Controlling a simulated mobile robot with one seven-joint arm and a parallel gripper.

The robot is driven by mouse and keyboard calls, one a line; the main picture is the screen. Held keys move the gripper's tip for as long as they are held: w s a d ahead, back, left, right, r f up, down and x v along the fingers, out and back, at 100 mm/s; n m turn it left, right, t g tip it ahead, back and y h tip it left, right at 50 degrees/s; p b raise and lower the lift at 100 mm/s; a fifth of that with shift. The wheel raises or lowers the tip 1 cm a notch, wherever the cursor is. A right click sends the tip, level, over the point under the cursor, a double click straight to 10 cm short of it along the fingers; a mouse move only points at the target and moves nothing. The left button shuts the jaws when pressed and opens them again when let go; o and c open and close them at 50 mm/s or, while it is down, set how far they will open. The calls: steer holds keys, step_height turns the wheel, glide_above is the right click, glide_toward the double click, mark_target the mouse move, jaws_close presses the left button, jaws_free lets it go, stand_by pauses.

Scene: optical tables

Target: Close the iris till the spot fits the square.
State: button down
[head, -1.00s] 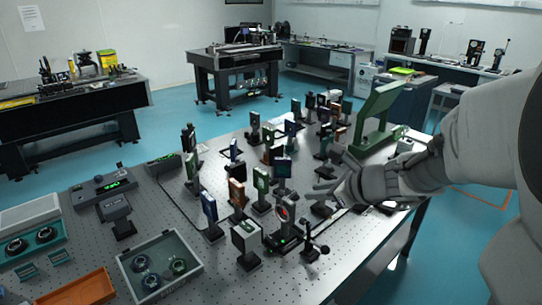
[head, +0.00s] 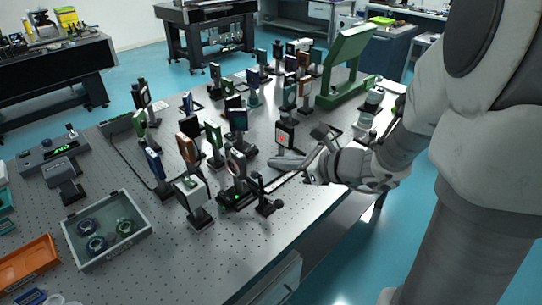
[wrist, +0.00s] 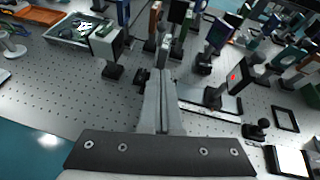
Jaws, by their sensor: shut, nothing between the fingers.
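The iris looks to be the upright ring (head: 236,162) on a dark mount in the head view. A black card (head: 284,137) with a red spot stands to its right; it also shows in the wrist view (wrist: 238,76). I cannot make out a square around the spot or the iris's opening. My gripper (head: 276,163) is shut and empty, fingers pointing left, between the ring and the card in the picture. In the wrist view its fingers (wrist: 160,80) lie together and partly hide what is behind their tips. I cannot tell whether they touch anything.
A white box on a post (head: 192,190) stands left of the ring. A small black post with a knob (head: 268,205) stands in front. Many mounted optics crowd the table behind. An open grey tray (head: 107,228) is at left. The table's front right is clear.

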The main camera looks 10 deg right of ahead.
mark_target(230, 151)
steer(key=b+x, duration=0.1)
steer(key=x, duration=0.6)
steer(key=shift+w+a+f, duration=0.1)
steer(key=shift+a+f, duration=0.1)
steer(key=shift+a, duration=0.05)
steer(key=w+a, duration=0.1)
steer(key=w+a+r, duration=0.1)
steer(key=shift+w+a+p, duration=0.2)
steer(key=shift+w+p, duration=0.05)
steer(key=shift+p, duration=0.05)
steer(key=shift+w+a+r, duration=0.15)
steer(key=shift+w+a, duration=0.15)
steer(key=shift+w, duration=0.05)
steer(key=shift+r, duration=0.1)
